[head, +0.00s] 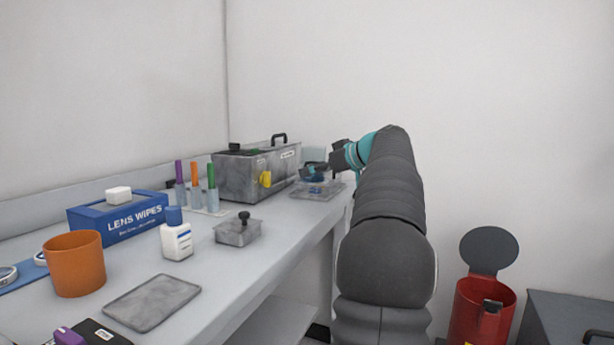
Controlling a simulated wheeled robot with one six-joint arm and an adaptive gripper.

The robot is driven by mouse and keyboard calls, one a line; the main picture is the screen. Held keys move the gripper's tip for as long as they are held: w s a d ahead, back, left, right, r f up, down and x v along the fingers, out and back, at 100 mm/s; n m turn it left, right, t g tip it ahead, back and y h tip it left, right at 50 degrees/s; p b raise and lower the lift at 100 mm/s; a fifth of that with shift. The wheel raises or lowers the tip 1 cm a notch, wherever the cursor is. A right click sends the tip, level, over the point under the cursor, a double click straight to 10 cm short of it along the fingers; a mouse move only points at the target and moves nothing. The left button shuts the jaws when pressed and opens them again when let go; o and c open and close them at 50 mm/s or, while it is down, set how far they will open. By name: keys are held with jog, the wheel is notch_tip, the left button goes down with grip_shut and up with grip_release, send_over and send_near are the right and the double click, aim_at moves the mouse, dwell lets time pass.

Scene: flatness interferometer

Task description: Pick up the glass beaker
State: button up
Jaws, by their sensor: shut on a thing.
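My gripper (320,168) is at the far end of the bench, small in the head view, reaching in from the right over a shallow grey tray (332,192). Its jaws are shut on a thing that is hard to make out. A pale, see-through shape (314,154) shows right at the gripper and looks like the glass beaker. My wrist and jaws partly hide it, so its outline and tilt cannot be told. Small blue parts show by the jaws, just above the tray.
A grey metal box (240,175) with a yellow knob stands close left of the gripper. Nearer are capped tubes in a rack (205,208), a small lidded dish (238,234), a white bottle (176,240), a lens wipes box (110,226) and an orange cup (74,264). A red bin (470,312) stands open right.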

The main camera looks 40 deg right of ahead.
jog(key=shift+s+d+r, duration=0.35)
jog(key=shift+d+r, duration=0.15)
jog(key=shift+d, duration=0.25)
jog(key=shift+s+d, duration=0.1)
jog(key=shift+s, duration=0.1)
dwell(1.2)
